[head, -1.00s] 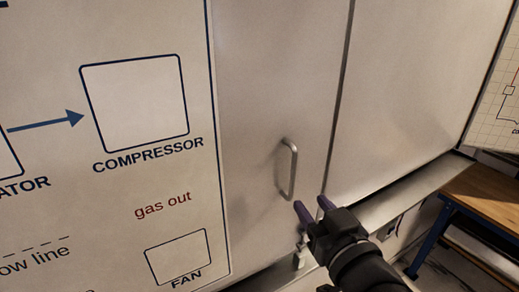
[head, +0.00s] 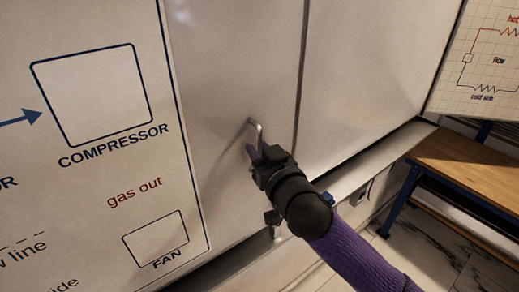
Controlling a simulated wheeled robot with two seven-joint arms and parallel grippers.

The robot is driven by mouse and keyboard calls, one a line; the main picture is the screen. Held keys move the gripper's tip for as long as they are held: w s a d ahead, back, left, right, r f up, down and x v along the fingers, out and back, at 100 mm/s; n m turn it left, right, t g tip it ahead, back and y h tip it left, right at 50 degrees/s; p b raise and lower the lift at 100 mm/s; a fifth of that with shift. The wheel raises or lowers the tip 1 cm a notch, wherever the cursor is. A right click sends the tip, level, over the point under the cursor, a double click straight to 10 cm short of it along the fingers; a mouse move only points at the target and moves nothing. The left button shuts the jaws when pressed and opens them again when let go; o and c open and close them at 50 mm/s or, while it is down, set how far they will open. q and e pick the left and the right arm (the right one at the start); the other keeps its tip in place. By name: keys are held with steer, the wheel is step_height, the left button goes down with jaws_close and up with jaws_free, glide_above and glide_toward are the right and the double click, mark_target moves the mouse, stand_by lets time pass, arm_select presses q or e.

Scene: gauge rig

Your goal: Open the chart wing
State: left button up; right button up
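The chart wing (head: 215,60) is a pale metal panel with a printed diagram at its left, and it lies flat beside a second metal panel (head: 360,80), with a dark seam between them. A bent metal bar handle (head: 256,130) stands on the wing near that seam. My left gripper is out of view.
A ledge (head: 385,165) runs below the panels. A wooden-topped bench with blue legs (head: 470,160) stands at the right. A gridded chart (head: 490,65) hangs behind it. Marble-patterned floor (head: 440,235) shows between the ledge and the bench.

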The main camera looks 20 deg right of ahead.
jaws_close()
stand_by(1.1)
